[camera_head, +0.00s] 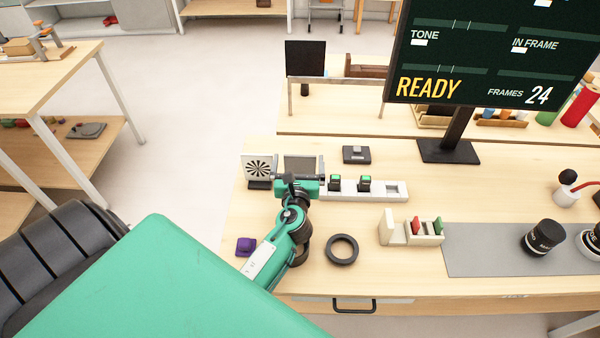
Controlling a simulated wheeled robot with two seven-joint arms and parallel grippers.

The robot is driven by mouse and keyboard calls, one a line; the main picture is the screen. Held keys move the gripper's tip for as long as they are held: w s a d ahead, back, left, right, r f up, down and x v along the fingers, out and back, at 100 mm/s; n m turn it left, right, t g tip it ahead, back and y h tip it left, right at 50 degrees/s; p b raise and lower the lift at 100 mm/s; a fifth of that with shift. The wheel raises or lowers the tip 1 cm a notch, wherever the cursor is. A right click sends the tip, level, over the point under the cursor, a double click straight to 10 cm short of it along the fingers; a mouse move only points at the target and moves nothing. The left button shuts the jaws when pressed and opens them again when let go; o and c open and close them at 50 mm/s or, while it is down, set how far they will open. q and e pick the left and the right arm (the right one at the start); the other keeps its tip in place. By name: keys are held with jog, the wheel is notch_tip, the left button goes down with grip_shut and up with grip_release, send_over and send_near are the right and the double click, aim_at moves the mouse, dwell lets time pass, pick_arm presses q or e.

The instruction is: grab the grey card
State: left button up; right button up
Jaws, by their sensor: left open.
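The grey card (300,163) stands upright near the left end of the table, just right of a white chart with a black star pattern (259,168). My left gripper (298,178) is open and in front of the grey card, covering its lower part. I cannot tell whether the fingers touch the card. My right gripper is not in view.
A white tray with green-topped items (390,190) lies right of my gripper. A black ring (341,249) and a purple block (245,246) lie nearer. A small rack (411,231), a grey mat (480,262) and a monitor (490,50) stand to the right.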

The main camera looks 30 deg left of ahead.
pick_arm(q)
jog(key=x, duration=0.4)
jog(key=shift+w+p, duration=0.3)
jog(key=shift+p, duration=0.05)
jog(key=shift+d, duration=0.1)
jog(key=shift+c, duration=0.2)
jog(key=c, duration=1.1)
jog(key=shift+c, duration=0.2)
